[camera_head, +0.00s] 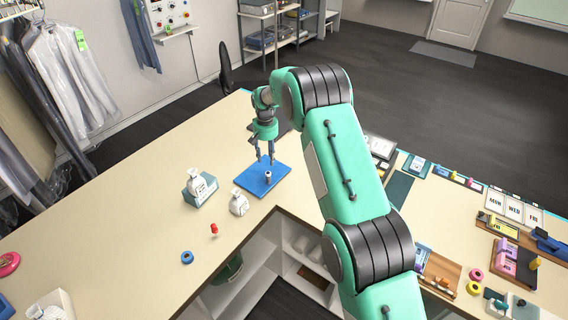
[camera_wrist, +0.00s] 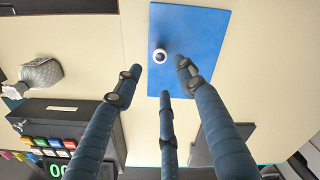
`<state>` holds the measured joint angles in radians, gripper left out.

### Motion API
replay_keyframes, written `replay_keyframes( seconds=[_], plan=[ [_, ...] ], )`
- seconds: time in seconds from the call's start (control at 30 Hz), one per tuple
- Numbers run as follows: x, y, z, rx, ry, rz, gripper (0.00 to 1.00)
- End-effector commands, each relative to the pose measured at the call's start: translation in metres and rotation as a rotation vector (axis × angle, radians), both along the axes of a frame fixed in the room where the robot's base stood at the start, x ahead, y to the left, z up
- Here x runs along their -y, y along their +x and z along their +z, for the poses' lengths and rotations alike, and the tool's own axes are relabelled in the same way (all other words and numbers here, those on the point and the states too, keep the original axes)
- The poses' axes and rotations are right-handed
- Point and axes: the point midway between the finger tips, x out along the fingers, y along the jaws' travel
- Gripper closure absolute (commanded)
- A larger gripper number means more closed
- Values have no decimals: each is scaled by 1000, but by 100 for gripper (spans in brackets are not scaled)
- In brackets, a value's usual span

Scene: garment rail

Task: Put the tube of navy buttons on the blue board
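The blue board (camera_head: 251,181) lies flat on the cream counter; it also shows in the wrist view (camera_wrist: 205,35). A small tube (camera_head: 268,177) with a pale body stands upright on the board. In the wrist view the tube (camera_wrist: 159,56) is seen from its end as a white ring with a dark centre, and the button colour is hard to make out. My gripper (camera_head: 265,157) is above the board, pointing down, close over the tube. In the wrist view my gripper (camera_wrist: 160,80) has its three fingers spread with nothing between them; the tube is apart from the fingertips.
A labelled box (camera_head: 199,192) with a white bag on it and another white bag (camera_head: 238,203) stand left of the board. A red pin-like item (camera_head: 214,230) and a blue ring (camera_head: 187,257) lie nearer.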

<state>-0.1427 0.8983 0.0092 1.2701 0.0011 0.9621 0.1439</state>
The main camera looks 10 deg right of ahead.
Motion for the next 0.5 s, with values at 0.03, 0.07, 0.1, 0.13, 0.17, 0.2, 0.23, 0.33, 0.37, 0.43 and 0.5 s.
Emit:
replay_keyframes(
  seconds=[0.03, 0.07, 0.1, 0.13, 0.17, 0.2, 0.23, 0.33, 0.37, 0.43, 0.5],
  plan=[
    [0, 0, 0, 0, 0, 0, 60],
    [0, 0, 0, 0, 0, 0, 60],
    [0, 0, 0, 0, 0, 0, 60],
    [0, 0, 0, 0, 0, 0, 60],
    [0, 0, 1, 1, 0, 0, 60],
    [1, -1, 3, 2, 0, 0, 60],
    [1, -1, 5, 3, 0, 0, 60],
    [3, -3, 15, 8, 1, 0, 60],
    [3, -4, 20, 11, 2, 0, 60],
    [6, -8, 33, 18, 2, -1, 60],
    [9, -13, 50, 28, 4, -1, 60]
  ],
)
